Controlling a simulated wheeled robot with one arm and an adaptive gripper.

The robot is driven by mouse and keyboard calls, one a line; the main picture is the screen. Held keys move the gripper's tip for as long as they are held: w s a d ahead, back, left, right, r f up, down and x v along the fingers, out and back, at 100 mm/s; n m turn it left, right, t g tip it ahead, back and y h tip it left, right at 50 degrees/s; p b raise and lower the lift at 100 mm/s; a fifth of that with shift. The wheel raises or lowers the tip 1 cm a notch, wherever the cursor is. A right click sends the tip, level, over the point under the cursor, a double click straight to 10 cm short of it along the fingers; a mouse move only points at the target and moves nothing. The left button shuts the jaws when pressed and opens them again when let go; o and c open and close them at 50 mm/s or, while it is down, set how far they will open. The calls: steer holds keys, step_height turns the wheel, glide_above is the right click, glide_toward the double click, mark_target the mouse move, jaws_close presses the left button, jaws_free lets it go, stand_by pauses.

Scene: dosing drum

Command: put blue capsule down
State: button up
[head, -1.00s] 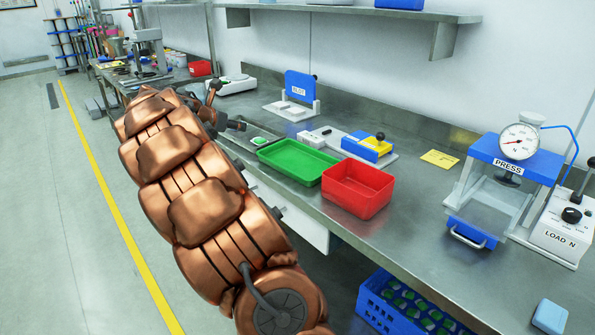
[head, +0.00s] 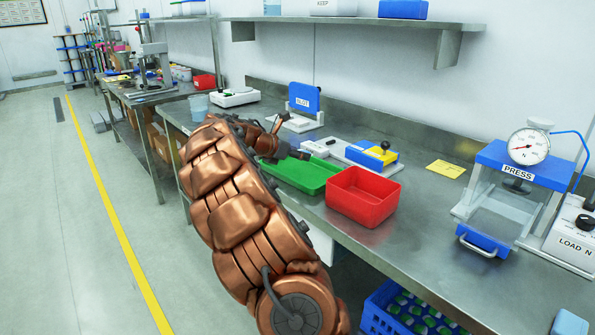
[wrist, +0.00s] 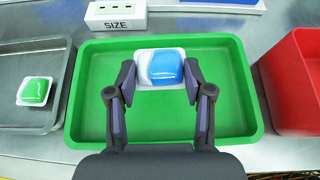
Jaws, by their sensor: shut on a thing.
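The blue capsule (wrist: 160,68) is a small pod with a blue and white top and a pale rim. In the wrist view my gripper (wrist: 160,82) is shut on it, one finger on each side. The capsule is over the far half of the green tray (wrist: 85,100); I cannot tell whether it touches the tray floor. In the head view my gripper (head: 289,151) is at the far left end of the green tray (head: 310,180), and the capsule cannot be made out there.
A grey dish (wrist: 60,75) with a green capsule (wrist: 35,91) lies left of the tray. A red bin (wrist: 290,80) stands close on the right. A white SIZE block (wrist: 117,18) is just behind. The press (head: 515,175) stands farther right on the bench.

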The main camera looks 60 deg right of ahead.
mark_target(296, 175)
steer(key=shift+f, duration=2.5)
steer(key=shift+f, duration=0.1)
steer(key=o, duration=1)
steer(key=shift+f, duration=0.1)
steer(key=shift+c, duration=0.2)
steer(key=shift+a+r, duration=0.2)
steer(key=shift+r, duration=0.15)
steer(key=v, duration=1.1)
steer(key=shift+a, duration=0.25)
steer(key=shift+w+r, duration=0.1)
steer(key=shift+w, duration=0.05)
